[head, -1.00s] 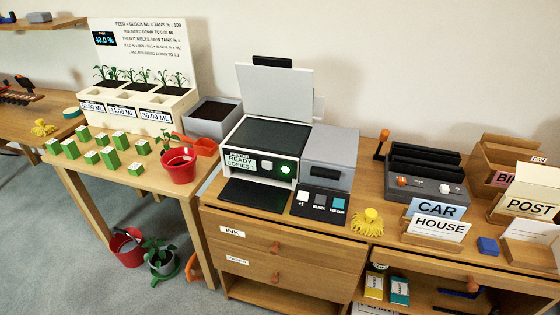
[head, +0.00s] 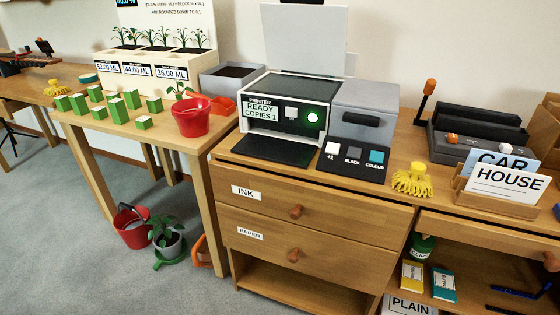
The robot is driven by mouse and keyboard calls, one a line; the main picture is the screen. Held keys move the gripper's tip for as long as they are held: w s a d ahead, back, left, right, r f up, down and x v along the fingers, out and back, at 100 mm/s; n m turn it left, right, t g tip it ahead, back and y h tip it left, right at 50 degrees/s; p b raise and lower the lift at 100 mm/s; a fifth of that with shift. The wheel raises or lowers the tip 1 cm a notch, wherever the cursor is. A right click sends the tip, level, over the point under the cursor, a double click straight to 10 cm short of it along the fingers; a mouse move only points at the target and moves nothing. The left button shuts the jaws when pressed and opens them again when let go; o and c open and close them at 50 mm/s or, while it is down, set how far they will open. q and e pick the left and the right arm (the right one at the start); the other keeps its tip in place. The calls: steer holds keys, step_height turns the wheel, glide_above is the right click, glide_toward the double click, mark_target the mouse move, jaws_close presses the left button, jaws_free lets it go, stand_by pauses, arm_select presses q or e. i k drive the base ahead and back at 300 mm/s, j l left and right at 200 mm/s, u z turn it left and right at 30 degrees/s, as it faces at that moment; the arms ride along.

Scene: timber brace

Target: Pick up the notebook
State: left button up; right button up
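I cannot make out a thing that is clearly the notebook. A yellow booklet-like item (head: 412,275) and a teal one (head: 444,284) stand on the shelf under the right desk; their labels are too small to read, and I cannot tell whether either is a notebook. A white card marked PLAIN (head: 408,308) is cut off at the bottom edge below them. Neither of my grippers is in view.
A printer (head: 290,108) with its lid raised stands on a cabinet with INK (head: 308,207) and PAPER (head: 285,248) drawers, both shut. Card holders stand at right. A table with green blocks and a red pot (head: 191,118) is at left.

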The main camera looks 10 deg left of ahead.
mark_target(443, 286)
steer(key=z, duration=1.15)
